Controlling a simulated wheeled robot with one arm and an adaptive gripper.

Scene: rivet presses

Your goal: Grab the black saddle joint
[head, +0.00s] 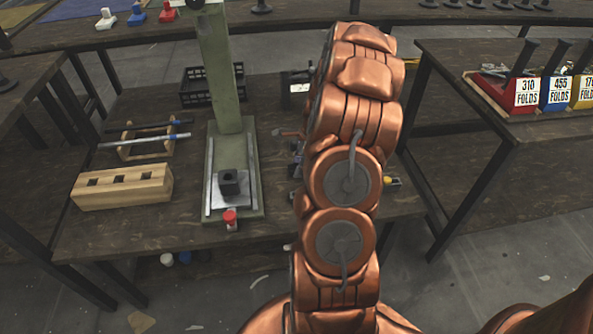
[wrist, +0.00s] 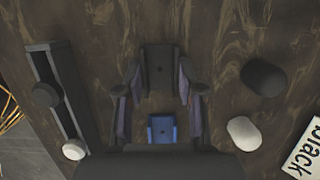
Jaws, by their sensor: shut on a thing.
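The black saddle joint (wrist: 160,68) is a dark block-like piece at the middle of the wrist view, between my fingertips. My gripper (wrist: 159,90) has one finger on each side of it and is shut on it. A smaller blue piece (wrist: 162,128) lies nearer the palm, between the fingers in the picture; I cannot tell if it touches them. In the head view my copper arm hides the gripper and the black saddle joint.
In the wrist view, a dark rounded piece (wrist: 263,77), a white one (wrist: 243,132) and a "Black" label (wrist: 306,152) lie right; a dark rail (wrist: 62,95) stands left. In the head view, a green press (head: 222,80) and wooden block (head: 122,187) stand left of my arm.

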